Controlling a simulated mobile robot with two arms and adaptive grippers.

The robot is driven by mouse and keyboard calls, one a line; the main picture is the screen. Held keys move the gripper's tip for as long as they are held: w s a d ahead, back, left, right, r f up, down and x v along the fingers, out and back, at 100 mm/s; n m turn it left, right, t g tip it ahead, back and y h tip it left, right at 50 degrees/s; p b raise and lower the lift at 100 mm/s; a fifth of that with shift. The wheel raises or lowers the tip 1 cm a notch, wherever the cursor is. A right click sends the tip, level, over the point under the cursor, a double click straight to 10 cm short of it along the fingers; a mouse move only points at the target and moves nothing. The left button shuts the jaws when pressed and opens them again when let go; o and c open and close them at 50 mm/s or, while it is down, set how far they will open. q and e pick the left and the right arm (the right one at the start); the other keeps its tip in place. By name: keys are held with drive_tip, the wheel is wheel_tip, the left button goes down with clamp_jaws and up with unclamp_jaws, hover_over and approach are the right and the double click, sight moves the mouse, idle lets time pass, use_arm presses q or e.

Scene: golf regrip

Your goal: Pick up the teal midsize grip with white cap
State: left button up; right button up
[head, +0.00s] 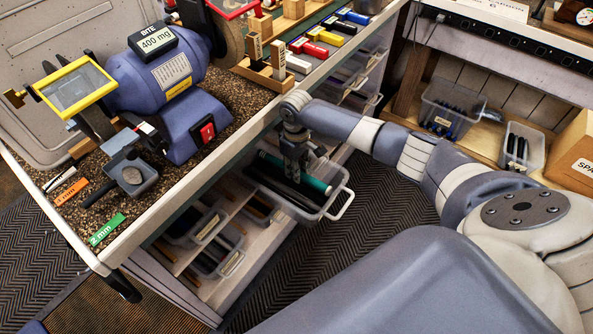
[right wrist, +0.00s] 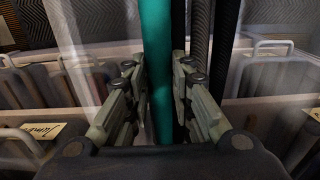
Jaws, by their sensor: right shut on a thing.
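The teal grip (head: 318,184) lies lengthwise at the top of a pulled-out clear bin (head: 340,186), among dark grips. My right gripper (head: 293,174) reaches down into this bin from above and is shut on the teal grip. In the right wrist view the teal grip (right wrist: 158,40) runs between the two fingers of the right gripper (right wrist: 159,72), with dark grips (right wrist: 198,45) close to its right. I cannot make out a white cap in either view. My left gripper is not in view.
The workbench (head: 235,145) edge is close beside the right gripper. It carries a blue grinder (head: 165,85) and a wooden rack (head: 265,72). Other clear bins (head: 205,225) sit on shelves below. Open floor (head: 370,225) lies right of the pulled-out bin.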

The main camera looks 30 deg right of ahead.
wheel_tip(320, 180, up, 11)
drive_tip(key=s, duration=0.6)
drive_tip(key=s+a, duration=0.1)
drive_tip(key=s, duration=0.5)
drive_tip(key=s+a+b, duration=0.1)
drive_tip(key=s, duration=0.5)
clamp_jaws()
wheel_tip(320, 180, up, 5)
drive_tip(key=p, duration=0.7)
drive_tip(key=shift+a, duration=0.15)
